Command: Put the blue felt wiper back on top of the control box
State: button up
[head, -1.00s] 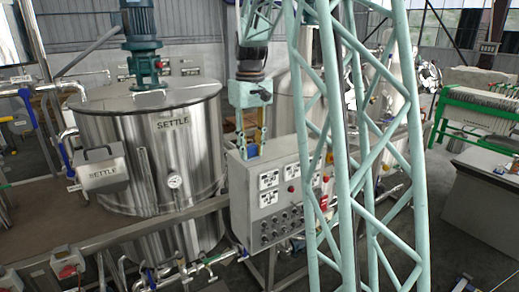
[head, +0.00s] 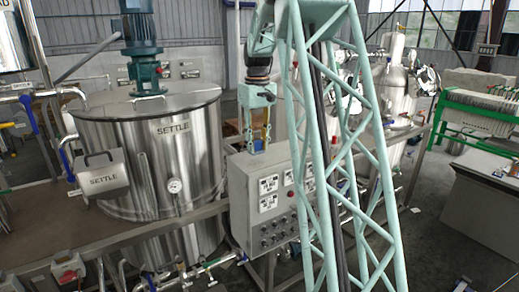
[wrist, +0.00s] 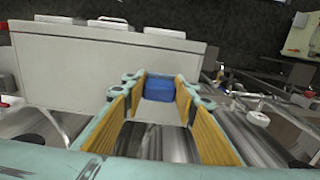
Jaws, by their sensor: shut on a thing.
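The control box (head: 243,208) is a grey cabinet with labels and knobs on its front, right of the SETTLE tank. My gripper (head: 257,146) points down at its top edge in the head view. In the wrist view, the yellow-padded fingers (wrist: 158,92) are shut on the blue felt wiper (wrist: 158,87), which sits between the fingertips. The grey cabinet surface (wrist: 60,65) lies beyond and left of the fingers there. I cannot tell whether the wiper touches the box.
The steel SETTLE tank (head: 150,160) with a motor on top stands left of the box. My green lattice column covers the box's right part. Rails and pipes (head: 200,265) run below. A green-framed filter press (head: 480,120) stands far right.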

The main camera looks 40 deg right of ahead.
aim_at(259, 150)
jog(key=shift+w+d+f, duration=0.15)
jog(key=shift+w+d, duration=0.75)
jog(key=shift+d, duration=0.3)
jog(key=shift+w+d, duration=0.25)
jog(key=shift+d, duration=0.1)
jog(key=shift+f+p, duration=0.4)
jog(key=shift+f, duration=1.35)
jog(key=shift+f, duration=0.15)
jog(key=o, duration=0.9)
jog(key=shift+o, duration=0.2)
notch_tip(259, 150, up, 12)
